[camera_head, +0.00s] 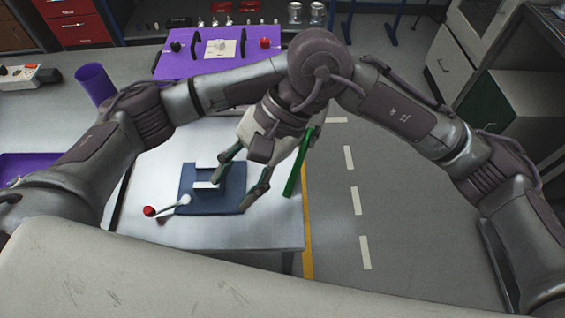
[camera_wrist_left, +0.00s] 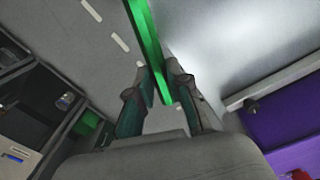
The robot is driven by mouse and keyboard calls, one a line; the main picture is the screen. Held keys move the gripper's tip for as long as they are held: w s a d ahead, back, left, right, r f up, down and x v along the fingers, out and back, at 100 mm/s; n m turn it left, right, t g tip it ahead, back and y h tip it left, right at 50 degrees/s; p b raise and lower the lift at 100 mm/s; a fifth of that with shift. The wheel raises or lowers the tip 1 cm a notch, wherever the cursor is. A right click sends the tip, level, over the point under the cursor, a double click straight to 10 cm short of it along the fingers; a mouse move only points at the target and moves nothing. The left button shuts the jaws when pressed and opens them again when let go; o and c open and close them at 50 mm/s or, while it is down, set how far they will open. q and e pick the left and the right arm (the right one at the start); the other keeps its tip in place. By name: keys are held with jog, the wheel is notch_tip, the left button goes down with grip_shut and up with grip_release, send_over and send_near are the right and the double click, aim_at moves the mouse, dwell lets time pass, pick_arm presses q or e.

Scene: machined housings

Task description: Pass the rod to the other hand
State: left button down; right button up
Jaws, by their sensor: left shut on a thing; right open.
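A green rod (camera_head: 298,168) hangs tilted near the right edge of the white table in the head view. My left gripper (camera_head: 312,133) is mostly hidden behind the arms there, at the rod's upper end. In the left wrist view, the rod (camera_wrist_left: 147,35) runs between the two fingers of my left gripper (camera_wrist_left: 157,78), which is shut on it. My right gripper (camera_head: 241,176) is open and empty, left of the rod and above the blue block on the table. Its fingers point down and to the left, apart from the rod.
The white table (camera_head: 270,232) bears a dark blue fixture (camera_head: 236,207) and a lever with a red ball (camera_head: 149,211). A purple bench (camera_head: 170,66) stands behind, a purple cylinder (camera_head: 95,84) at left. The floor right of the table is clear.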

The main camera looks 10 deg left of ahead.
aim_at(291, 178)
pick_arm(q)
jog(key=shift+d, duration=0.1)
pick_arm(e)
jog(key=w+d+f+n+t+h, duration=0.35)
jog(key=w+d+t+h, duration=0.25)
jog(key=t, duration=0.4)
jog(key=x, duration=1.2)
jog(key=shift+s+a+f, duration=0.1)
jog(key=shift+a+f, duration=0.05)
jog(key=shift+f, duration=0.05)
grip_shut()
pick_arm(q)
jog(key=c, duration=1)
grip_release()
